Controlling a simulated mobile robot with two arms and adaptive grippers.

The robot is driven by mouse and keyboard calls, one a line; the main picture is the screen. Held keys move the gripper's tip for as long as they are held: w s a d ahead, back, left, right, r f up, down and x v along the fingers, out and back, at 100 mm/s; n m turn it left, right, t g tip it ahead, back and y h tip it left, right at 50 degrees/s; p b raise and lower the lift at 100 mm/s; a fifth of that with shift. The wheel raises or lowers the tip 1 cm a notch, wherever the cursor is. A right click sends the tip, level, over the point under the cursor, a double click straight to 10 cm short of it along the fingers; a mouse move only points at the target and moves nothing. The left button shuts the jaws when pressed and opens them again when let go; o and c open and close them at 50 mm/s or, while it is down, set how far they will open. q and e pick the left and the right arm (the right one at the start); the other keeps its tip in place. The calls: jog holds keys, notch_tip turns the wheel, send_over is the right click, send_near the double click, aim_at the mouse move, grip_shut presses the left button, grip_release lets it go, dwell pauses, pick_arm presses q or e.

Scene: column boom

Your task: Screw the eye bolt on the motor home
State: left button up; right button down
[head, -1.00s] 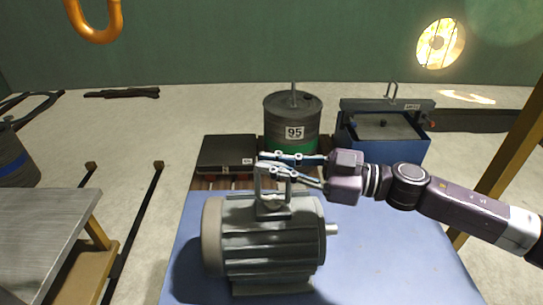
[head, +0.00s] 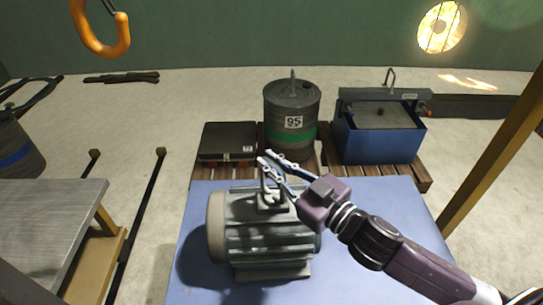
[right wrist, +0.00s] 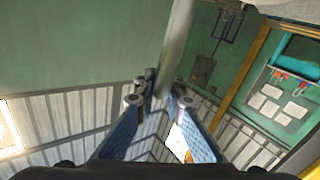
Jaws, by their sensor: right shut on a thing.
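The grey motor (head: 262,245) with its finned housing stands on the blue table top. The grey eye bolt (head: 264,185) stands upright at the top middle of the motor, its lower end at the housing. My right gripper (head: 267,157) comes in from the lower right and is shut on the upper part of the eye bolt. The fingers hide part of the bolt. I cannot tell how deep its thread sits. My left gripper is not in view.
Behind the blue table (head: 390,210), a pallet (head: 328,170) holds a black case (head: 228,141), a drum marked 95 (head: 291,110) and a blue box (head: 382,145). An orange hook (head: 100,45) hangs at upper left. A metal table (head: 45,220) stands left, a yellow post (head: 500,150) right.

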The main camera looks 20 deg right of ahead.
jog(key=m+h, duration=0.1)
jog(key=m+t+h, duration=0.1)
jog(key=h, duration=0.1)
jog(key=shift+w+d+r, duration=0.1)
jog(key=shift+r, duration=0.15)
jog(key=shift+m+h, duration=0.6)
jog(key=shift+h, duration=0.3)
jog(key=shift+f+m+t+h, duration=0.1)
jog(key=shift+m+t+h, duration=0.2)
jog(key=shift+m+h, duration=1)
jog(key=shift+h+b, duration=0.55)
jog(key=shift+h, duration=0.75)
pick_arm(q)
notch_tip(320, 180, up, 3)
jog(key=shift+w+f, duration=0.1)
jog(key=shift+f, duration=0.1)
pick_arm(e)
jog(key=shift+r+m, duration=0.2)
jog(key=shift+m, duration=0.1)
jog(key=shift+d+r, duration=0.1)
jog(key=c, duration=2)
grip_release()
jog(key=shift+f, duration=0.3)
